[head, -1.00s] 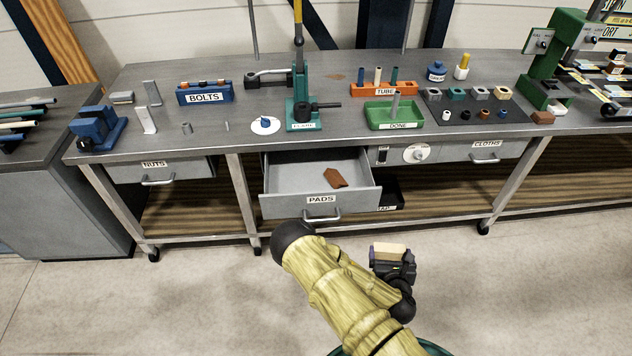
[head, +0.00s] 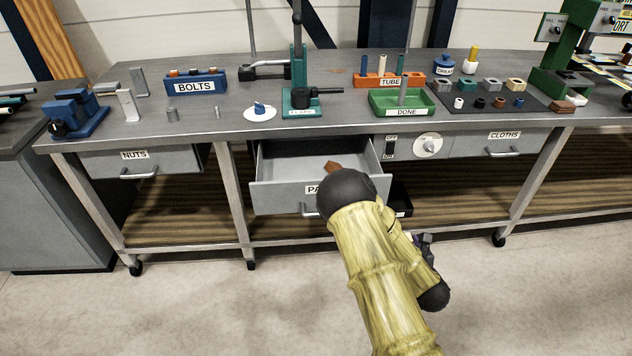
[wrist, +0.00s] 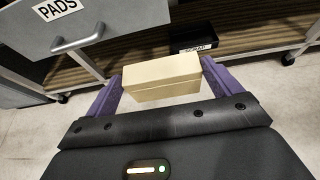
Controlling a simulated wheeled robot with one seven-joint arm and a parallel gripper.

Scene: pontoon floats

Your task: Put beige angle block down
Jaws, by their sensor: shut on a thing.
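The beige angle block (wrist: 162,78) is between the two purple fingers of my gripper (wrist: 160,88) in the wrist view. My gripper is shut on it and holds it in the air in front of the bench. In the head view my gripper (head: 425,240) is mostly hidden behind my own arm, and the block does not show there.
The PADS drawer (head: 275,197) is open, with a brown piece (head: 333,167) inside; my arm covers part of it. A dark SCRAP bin (wrist: 195,42) is on the lower shelf. The bench top (head: 335,120) holds a green DONE tray (head: 375,109) and a press (head: 300,100).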

